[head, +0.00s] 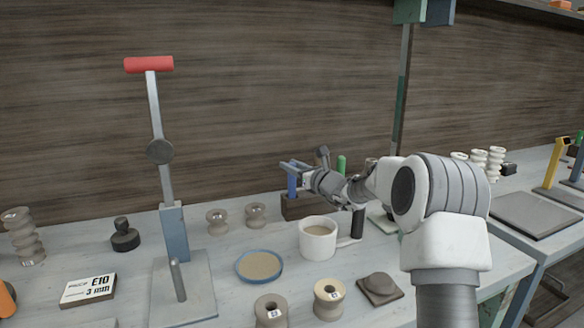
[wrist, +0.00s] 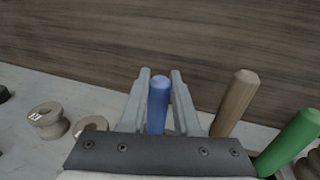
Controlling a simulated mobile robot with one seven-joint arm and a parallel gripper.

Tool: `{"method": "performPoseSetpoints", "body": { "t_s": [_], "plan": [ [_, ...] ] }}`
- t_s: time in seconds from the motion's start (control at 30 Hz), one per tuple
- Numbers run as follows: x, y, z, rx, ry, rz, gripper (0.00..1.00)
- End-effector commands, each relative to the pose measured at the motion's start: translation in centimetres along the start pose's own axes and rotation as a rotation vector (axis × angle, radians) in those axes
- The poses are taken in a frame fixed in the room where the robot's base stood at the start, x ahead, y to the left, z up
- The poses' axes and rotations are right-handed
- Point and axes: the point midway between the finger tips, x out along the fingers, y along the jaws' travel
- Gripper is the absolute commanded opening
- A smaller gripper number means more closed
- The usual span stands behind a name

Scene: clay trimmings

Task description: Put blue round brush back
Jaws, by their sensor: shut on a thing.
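The blue round brush (head: 292,185) shows as an upright blue handle at the left end of a dark brown holder (head: 294,209). My gripper (head: 289,165) is shut on the upper part of this handle. In the wrist view, the blue handle (wrist: 158,103) stands between the two grey fingers of my gripper (wrist: 159,78). The handle's lower end is hidden by the gripper body there. In the head view its lower end meets the holder, but I cannot tell how deep it sits.
A wooden handle (wrist: 236,102) and a green handle (wrist: 289,143) stand right of the gripper. A white mug (head: 318,243) and a blue-rimmed dish (head: 260,266) stand in front of the holder. A red-handled lever press (head: 168,220) is at left. Spools (head: 255,214) stand left of the holder.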

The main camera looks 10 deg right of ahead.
Motion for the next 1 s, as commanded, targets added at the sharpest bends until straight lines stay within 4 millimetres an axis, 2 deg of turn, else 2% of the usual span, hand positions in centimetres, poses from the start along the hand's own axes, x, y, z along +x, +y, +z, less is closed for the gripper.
{"method": "performPoseSetpoints", "body": {
  "t_s": [0.03, 0.17, 0.2, 0.57, 0.77, 1.0],
  "plan": [
    [0.0, 0.0, -0.1, 0.000, 0.000, 0.000, 0.34],
    [0.0, 0.0, -0.1, 0.000, 0.000, 0.000, 0.57],
    [0.0, 0.0, -0.1, 0.000, 0.000, 0.000, 0.60],
    [0.0, 0.0, 0.4, 0.000, 0.000, 0.000, 0.60],
    [-2.5, -0.1, 0.3, 0.001, 0.000, -0.003, 0.60],
    [-7.2, -0.1, 0.3, 0.000, 0.001, -0.004, 0.60]
  ]
}}
